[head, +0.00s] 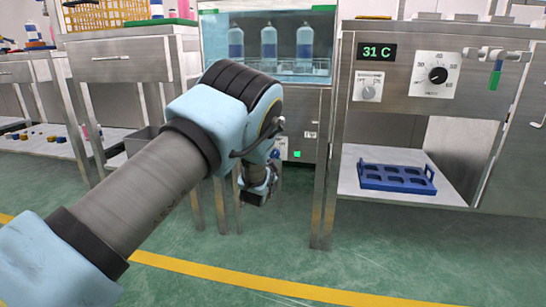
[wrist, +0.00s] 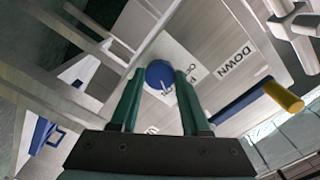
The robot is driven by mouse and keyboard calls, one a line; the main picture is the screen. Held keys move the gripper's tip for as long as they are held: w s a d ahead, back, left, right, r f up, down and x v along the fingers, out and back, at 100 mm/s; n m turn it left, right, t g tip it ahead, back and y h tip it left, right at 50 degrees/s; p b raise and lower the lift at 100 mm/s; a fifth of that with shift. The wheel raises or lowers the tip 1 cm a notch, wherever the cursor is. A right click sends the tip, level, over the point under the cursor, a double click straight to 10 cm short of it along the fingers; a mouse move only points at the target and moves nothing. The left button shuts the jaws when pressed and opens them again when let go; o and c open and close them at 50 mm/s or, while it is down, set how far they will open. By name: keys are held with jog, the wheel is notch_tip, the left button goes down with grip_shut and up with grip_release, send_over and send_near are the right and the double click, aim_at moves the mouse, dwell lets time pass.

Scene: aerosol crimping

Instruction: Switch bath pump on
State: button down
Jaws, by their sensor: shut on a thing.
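In the wrist view the green fingers of my gripper (wrist: 159,82) stand on either side of a round blue knob (wrist: 158,70) and are shut on it. The knob sits on a white label plate with partly hidden lettering, on a metal panel. In the head view my gripper (head: 258,187) is low in front of the cabinet under the water bath (head: 270,72), and my wrist hides most of the panel there. A lit green square (head: 297,154) shows just right of it.
A blue lever with a yellow end (wrist: 285,97) juts out near a DOWN label in the wrist view. At right, a bench has a 31 C display (head: 377,52), a dial (head: 438,75) and a blue rack (head: 396,178) on its shelf. The green floor in front is clear.

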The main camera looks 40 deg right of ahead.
dwell(0.5)
jog(key=shift+c, duration=1.9)
grip_release()
jog(key=p+v, duration=0.3)
jog(key=v, duration=0.7)
jog(key=shift+s+a+p, duration=0.2)
jog(key=shift+a+p, duration=0.15)
jog(key=shift+p, duration=0.05)
jog(key=shift+w, duration=0.1)
